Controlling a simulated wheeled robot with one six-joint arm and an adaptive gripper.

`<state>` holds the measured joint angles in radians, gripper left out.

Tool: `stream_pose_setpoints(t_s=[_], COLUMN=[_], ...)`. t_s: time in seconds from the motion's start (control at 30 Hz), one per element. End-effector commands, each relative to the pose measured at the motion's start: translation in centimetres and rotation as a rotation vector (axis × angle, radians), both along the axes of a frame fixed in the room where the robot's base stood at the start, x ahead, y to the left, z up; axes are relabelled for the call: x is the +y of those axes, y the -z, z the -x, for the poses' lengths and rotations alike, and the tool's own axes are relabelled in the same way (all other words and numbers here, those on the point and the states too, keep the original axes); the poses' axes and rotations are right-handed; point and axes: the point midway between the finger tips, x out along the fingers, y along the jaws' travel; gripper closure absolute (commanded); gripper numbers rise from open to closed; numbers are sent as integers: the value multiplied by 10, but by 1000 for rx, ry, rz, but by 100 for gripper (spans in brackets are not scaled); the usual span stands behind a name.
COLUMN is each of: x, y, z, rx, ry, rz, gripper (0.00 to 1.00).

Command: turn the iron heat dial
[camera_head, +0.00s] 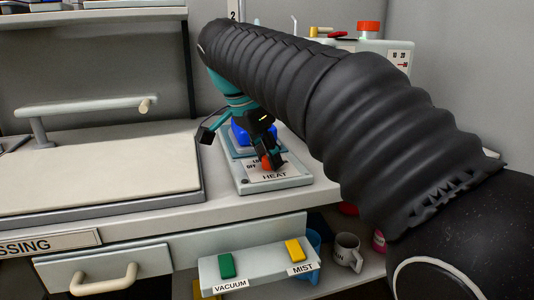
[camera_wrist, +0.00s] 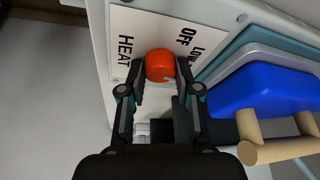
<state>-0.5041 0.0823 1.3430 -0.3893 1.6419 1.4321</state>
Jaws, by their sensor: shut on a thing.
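The iron heat dial is an orange-red knob (camera_wrist: 160,65) on a white panel (camera_wrist: 125,22) lettered HEAT, OFF and LOW. My gripper (camera_wrist: 160,77) is shut on the knob, with one finger on each side of it in the wrist view. In the head view, my gripper (camera_head: 270,162) points down at the panel (camera_head: 283,184), and the knob (camera_head: 266,163) is partly hidden behind the fingers. A blue iron (camera_wrist: 265,92) lies beside the knob on a grey-teal rest (camera_wrist: 240,50). The dial's pointer mark is too small to read.
A pressing board (camera_head: 90,165) with a raised handle bar (camera_head: 90,106) is to the left. Below are a drawer (camera_head: 105,275) and a strip with green VACUUM (camera_head: 227,267) and yellow MIST (camera_head: 295,251) switches. A machine with a red cap (camera_head: 368,26) stands behind my arm.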

Motion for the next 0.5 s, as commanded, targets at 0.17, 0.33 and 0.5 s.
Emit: stream_pose_setpoints(t_s=[0.17, 0.33, 0.5], x=[-1, -2, -3], y=[0, 0, 0], z=[1, 2, 2], rx=[0, 0, 1], ry=[-165, -327, -488], rz=[0, 0, -1], gripper=[100, 100, 100])
